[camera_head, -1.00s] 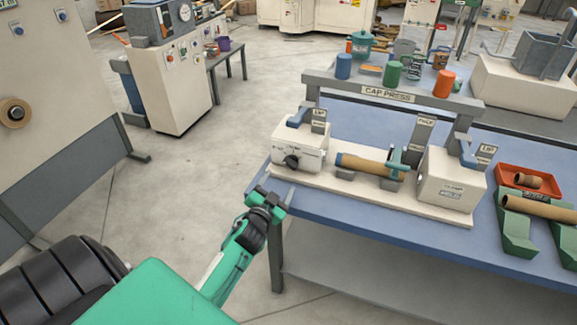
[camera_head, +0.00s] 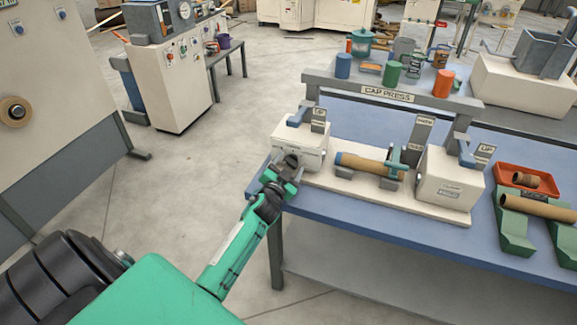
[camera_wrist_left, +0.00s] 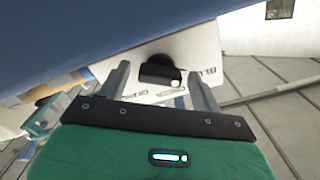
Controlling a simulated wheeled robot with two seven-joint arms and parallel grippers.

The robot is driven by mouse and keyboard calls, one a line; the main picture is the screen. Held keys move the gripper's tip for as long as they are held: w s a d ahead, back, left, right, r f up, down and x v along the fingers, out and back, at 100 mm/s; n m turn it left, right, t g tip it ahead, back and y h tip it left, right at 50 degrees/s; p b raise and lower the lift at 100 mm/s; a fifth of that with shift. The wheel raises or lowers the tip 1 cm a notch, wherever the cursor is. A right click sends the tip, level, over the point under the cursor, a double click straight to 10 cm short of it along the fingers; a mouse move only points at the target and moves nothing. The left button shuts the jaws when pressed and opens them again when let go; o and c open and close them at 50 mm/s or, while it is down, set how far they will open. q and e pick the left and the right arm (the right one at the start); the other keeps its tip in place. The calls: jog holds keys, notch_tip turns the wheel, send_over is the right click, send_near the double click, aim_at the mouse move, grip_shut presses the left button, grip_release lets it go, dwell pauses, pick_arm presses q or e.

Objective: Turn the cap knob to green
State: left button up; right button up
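The cap knob (camera_head: 292,160) is a small black dial on the front of the white left block of the cap press. It is partly hidden by my left gripper (camera_head: 288,169) in the head view. In the left wrist view the knob (camera_wrist_left: 158,70) is black with a pale mark, and the picture is turned over. My left gripper (camera_wrist_left: 159,72) is open, its two grey fingers apart, one on each side of the knob. I cannot tell whether they touch it. Small lettering stands on the face around the knob; which mark it points to is unclear. My right gripper is not in view.
The press stands on a blue table (camera_head: 350,215). A brown tube (camera_head: 362,164) lies between the left block and the right white block (camera_head: 448,185). An orange tray (camera_head: 515,178) and green supports (camera_head: 513,235) are at the right. Floor is free left of the table.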

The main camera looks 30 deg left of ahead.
pick_arm(q)
jog(key=c, duration=0.8)
jog(key=shift+c, duration=0.2)
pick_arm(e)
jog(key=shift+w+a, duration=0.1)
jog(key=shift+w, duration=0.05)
pick_arm(q)
jog(key=shift+m, duration=1.3)
jog(key=m, duration=0.2)
jog(key=shift+f+m, duration=0.1)
jog(key=shift+m, duration=0.2)
jog(key=m, duration=0.3)
jog(key=shift+b, duration=0.35)
jog(key=m, duration=0.2)
jog(key=shift+m, duration=0.7)
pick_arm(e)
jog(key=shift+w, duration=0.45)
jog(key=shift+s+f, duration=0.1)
